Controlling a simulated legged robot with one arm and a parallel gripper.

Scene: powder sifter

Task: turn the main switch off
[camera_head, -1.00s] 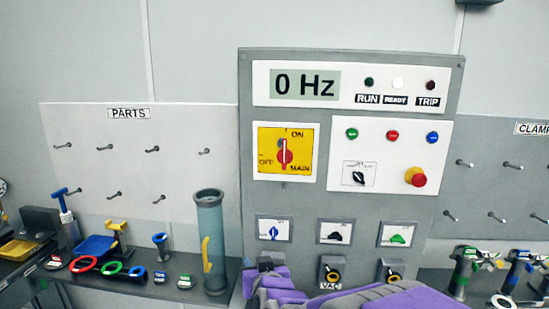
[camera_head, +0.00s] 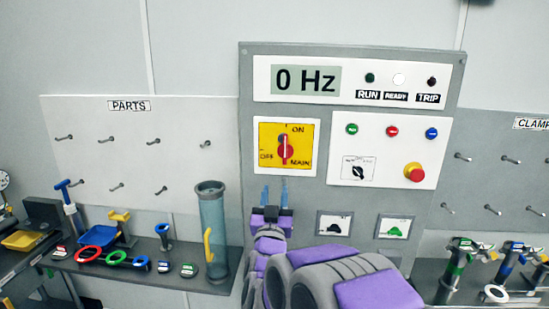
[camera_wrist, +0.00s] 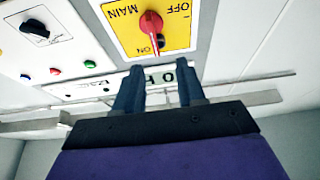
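The main switch (camera_head: 284,149) is a red rotary handle on a yellow plate (camera_head: 269,133) at the upper left of the grey panel. Its handle is upright, toward the ON mark; OFF is printed at its left. The wrist view shows the switch (camera_wrist: 151,24) upside down, with its handle toward ON. My gripper (camera_head: 275,193) is just below the switch plate, its blue fingers pointing up. In the wrist view my gripper (camera_wrist: 160,75) has its two fingers apart with nothing between them. The fingers do not appear to touch the handle.
A display reading 0 Hz (camera_head: 306,80) is above the switch. A red emergency button (camera_head: 415,172) and a selector knob (camera_head: 358,172) are at its right. A blue-grey cylinder (camera_head: 212,225) stands on the shelf at the left. The panel face around the switch is clear.

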